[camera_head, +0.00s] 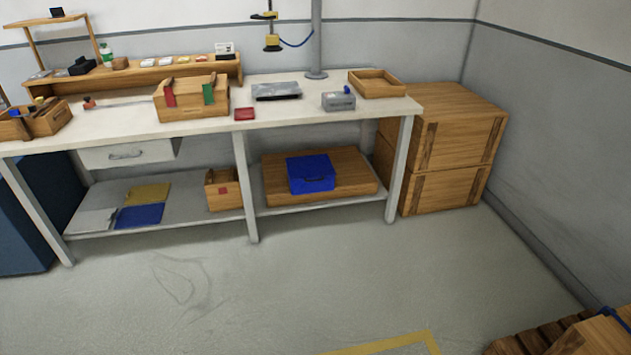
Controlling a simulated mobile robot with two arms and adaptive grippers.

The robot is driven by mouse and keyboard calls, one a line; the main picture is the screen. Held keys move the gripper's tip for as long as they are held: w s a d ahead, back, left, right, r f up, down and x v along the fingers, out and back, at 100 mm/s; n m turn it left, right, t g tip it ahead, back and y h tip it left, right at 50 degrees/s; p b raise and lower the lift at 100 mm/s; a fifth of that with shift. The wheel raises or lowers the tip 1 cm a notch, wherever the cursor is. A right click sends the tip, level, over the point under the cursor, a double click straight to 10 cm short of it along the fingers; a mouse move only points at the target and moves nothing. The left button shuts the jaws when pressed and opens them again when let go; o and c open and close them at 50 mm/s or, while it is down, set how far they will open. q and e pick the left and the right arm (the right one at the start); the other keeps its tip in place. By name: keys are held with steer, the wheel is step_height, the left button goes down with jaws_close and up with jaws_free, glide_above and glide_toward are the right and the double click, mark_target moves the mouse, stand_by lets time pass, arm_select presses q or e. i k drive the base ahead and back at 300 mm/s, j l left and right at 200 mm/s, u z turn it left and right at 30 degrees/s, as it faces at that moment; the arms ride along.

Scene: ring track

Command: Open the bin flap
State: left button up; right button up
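No flap that I can clearly identify as the bin flap shows. I cannot tell whether these pieces are flaps. A dark blue cabinet or bin (22,239) is cut off at the left edge, partly behind the bench leg; no flap on it can be made out. Neither of my grippers is in view.
A blue case (311,174) lies on a wooden board on the lower shelf. Wooden crates (446,165) stand right of the bench. A pallet with a box (587,338) is at the lower right. The grey floor (290,290) in front is clear, with yellow tape (400,343).

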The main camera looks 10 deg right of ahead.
mark_target(318, 164)
steer(key=i+l+u, duration=0.1)
steer(key=i+l, duration=0.3)
steer(key=i+l+u, duration=0.1)
steer(key=i+l, duration=0.3)
steer(key=l, duration=0.15)
